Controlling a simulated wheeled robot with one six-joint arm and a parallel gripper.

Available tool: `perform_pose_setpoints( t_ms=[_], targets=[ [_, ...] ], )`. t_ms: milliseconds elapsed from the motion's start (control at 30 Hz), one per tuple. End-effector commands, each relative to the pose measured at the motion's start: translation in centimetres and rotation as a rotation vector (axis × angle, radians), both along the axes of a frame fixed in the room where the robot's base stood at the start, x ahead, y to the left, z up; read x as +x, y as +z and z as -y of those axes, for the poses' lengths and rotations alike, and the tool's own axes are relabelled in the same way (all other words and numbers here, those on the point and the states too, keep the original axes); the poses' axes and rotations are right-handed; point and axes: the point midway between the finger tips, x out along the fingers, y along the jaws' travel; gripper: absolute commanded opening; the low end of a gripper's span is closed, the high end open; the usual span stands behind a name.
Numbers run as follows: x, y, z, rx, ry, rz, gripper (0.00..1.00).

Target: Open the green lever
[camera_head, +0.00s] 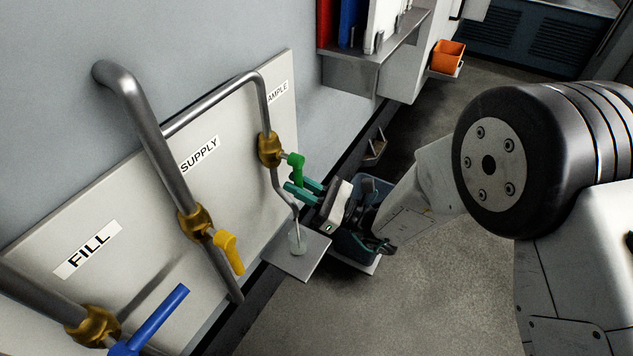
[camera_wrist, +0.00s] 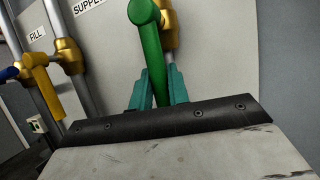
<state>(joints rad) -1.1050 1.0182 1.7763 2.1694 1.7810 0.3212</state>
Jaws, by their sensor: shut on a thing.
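The green lever (camera_head: 297,168) is on the brass valve (camera_head: 269,149) of the thin pipe under the partly hidden "SAMPLE" label (camera_head: 278,92). It hangs downward from its pivot. My gripper (camera_head: 301,190) has teal fingers and is at the lever's lower end. In the wrist view the green lever (camera_wrist: 151,50) runs down between the two teal fingers of my gripper (camera_wrist: 157,88), which are shut on it. The lever's lower tip is hidden behind the dark edge of my gripper body.
A yellow lever (camera_head: 229,252) is on the "SUPPLY" pipe and a blue lever (camera_head: 150,320) on the "FILL" pipe, both left of my gripper. A small clear vessel (camera_head: 297,241) stands on a shelf plate (camera_head: 296,262) under the thin pipe. A blue bin (camera_head: 373,190) is behind my gripper.

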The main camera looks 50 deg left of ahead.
Motion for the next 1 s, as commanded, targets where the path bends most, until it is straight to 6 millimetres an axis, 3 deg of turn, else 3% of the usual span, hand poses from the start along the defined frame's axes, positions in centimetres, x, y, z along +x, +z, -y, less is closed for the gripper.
perform_pose_setpoints(
  t_ms=[367,400,467,800,1000],
  targets=[
    [-0.6,0.1,-0.2,-0.001,0.011,-0.004,0.00],
    [-0.6,0.1,-0.2,-0.001,0.011,-0.004,0.23],
    [-0.6,0.1,-0.2,0.000,0.011,-0.004,0.39],
    [0.0,-0.1,0.2,-0.002,0.003,-0.004,0.39],
    [1.6,-1.3,2.4,-0.003,0.001,-0.005,0.39]
  ],
)
